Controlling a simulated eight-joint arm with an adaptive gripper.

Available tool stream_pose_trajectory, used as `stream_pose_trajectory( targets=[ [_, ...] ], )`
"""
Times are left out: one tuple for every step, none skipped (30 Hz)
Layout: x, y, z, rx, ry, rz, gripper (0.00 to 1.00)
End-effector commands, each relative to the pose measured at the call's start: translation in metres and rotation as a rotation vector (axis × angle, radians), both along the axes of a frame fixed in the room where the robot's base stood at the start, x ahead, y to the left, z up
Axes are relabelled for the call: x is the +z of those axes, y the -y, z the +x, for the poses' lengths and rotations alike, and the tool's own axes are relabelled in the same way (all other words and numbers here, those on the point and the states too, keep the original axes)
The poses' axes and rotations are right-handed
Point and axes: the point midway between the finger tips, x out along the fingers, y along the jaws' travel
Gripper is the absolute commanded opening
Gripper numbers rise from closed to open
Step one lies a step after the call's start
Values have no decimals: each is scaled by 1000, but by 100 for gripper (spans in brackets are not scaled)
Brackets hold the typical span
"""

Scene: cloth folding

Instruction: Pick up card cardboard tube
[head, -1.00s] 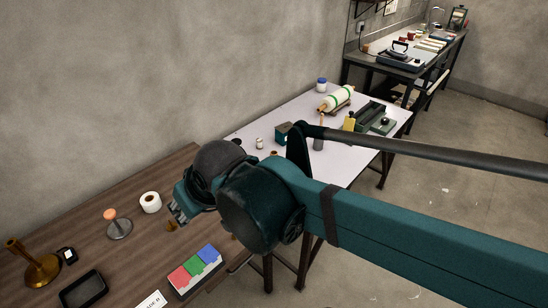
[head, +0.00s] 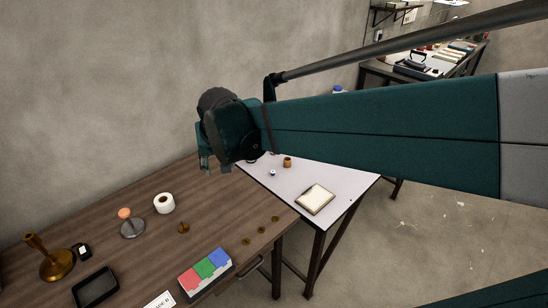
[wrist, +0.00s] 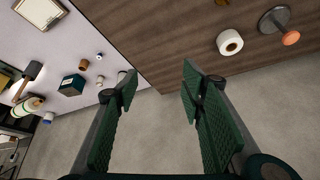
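A small brown cylinder, which looks like the cardboard tube, stands on the white table (head: 342,182); it shows in the head view (head: 287,162) just below my arm, and in the wrist view (wrist: 84,64) at the upper left. I cannot tell whether it is hollow. My gripper (head: 206,163) hangs above the back of the brown wooden table in the head view. In the wrist view my gripper (wrist: 159,72) is open, its two green pads wide apart with nothing between them. The cylinder is outside the pads, left of them.
A white roll (head: 164,203), a stamp-like knob (head: 131,223), a brass stand (head: 55,262) and a coloured card box (head: 205,271) are on the wooden table. A teal box (wrist: 72,85) stands near the cylinder. A wall is close behind. My arm hides much of the white table.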

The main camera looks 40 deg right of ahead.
Motion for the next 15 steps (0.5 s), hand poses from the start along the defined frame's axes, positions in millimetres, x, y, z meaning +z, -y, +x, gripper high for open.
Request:
stream_pose_trajectory(
  targets=[
    [-2, 9, 7, -22, -4, 3, 40],
    [-3, 14, 11, -35, -6, 5, 40],
    [-4, 21, 16, -54, -9, 6, 40],
    [-6, 26, 19, -66, -11, 7, 40],
    [-7, 31, 22, -79, -13, 9, 40],
    [-10, 38, 27, -98, -16, 10, 40],
    [-11, 44, 30, -111, -18, 12, 40],
    [-13, 49, 33, -124, -21, 14, 40],
    [-15, 56, 38, -142, -23, 16, 40],
    [-17, 61, 41, -155, -25, 17, 40],
    [-19, 67, 44, -169, -27, 19, 40],
    [-22, 74, 48, -188, -30, 21, 40],
    [-24, 80, 51, -201, -32, 22, 40],
    [-26, 85, 54, -214, -34, 23, 40],
    [-29, 93, 58, -232, -37, 25, 40]
  ],
)
